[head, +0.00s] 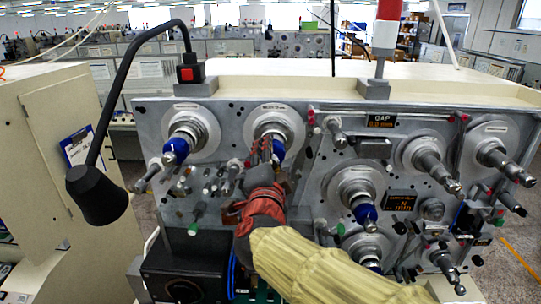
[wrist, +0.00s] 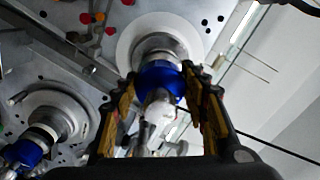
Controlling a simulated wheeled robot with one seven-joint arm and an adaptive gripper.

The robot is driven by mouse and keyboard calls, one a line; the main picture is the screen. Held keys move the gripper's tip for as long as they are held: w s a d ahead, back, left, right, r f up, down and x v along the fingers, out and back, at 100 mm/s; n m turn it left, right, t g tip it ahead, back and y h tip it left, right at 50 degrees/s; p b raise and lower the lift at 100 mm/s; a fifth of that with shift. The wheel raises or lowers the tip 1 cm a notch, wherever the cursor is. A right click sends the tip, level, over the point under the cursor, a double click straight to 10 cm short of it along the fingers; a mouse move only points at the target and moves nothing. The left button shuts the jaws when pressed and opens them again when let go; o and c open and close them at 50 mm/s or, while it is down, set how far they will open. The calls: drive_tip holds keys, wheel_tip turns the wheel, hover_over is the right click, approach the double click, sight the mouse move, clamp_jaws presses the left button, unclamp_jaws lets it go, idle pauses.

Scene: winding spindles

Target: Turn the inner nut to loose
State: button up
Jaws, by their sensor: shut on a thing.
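A blue nut (head: 279,151) sits on the second spindle from the left in the upper row of the grey machine panel. In the wrist view the same blue nut (wrist: 158,78) lies between my fingers, in front of a pale round flange (wrist: 160,35). My gripper (head: 266,150) reaches this spindle from the front, and its yellow-padded fingers (wrist: 160,88) are shut on the nut from both sides. The pale spindle end sticks out of the nut toward my palm. The fingers partly hide the nut in the head view.
A neighbouring spindle with a blue nut (head: 175,151) stands to the left, and another blue-nut spindle (head: 365,213) lower right. A black lamp (head: 98,193) on a bent arm hangs in front at left. Bare metal spindles (head: 432,166) project on the right.

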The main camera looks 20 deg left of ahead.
drive_tip(key=shift+f, duration=0.1)
drive_tip(key=o, duration=1)
drive_tip(key=shift+o, duration=0.7)
drive_tip(key=shift+s, duration=0.1)
drive_tip(key=v, duration=1.1)
drive_tip(key=shift+s, duration=0.4)
